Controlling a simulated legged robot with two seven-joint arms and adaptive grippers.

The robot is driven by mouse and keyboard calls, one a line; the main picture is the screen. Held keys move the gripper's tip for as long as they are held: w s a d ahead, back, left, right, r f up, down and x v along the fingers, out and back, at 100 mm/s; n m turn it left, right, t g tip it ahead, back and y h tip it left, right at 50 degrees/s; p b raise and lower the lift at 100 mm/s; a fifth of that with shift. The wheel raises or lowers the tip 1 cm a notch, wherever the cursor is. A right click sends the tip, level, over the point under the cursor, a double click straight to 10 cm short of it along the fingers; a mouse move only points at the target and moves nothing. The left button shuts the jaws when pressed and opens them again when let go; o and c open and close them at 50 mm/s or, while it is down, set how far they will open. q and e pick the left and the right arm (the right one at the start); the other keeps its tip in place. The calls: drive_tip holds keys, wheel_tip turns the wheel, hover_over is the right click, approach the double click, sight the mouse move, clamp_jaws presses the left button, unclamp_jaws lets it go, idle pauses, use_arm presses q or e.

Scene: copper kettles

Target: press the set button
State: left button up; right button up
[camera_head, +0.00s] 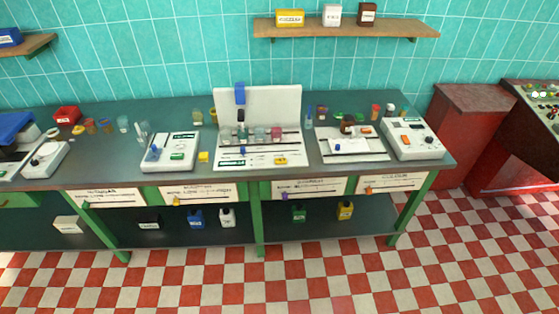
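Several white instruments stand on a long dark bench (300,171). The far-left white unit (40,168) has a dark round part on top. A flat white unit (183,164) at centre left has a blue part and a green label. I cannot tell which one is the set button. Neither of my grippers is in view.
A white board (280,102) with jars and a white tray (372,157) with a bottle fill the bench's middle. A wooden shelf (345,30) hangs above. A red cabinet (470,130) stands right. The checkered floor (330,280) in front is clear.

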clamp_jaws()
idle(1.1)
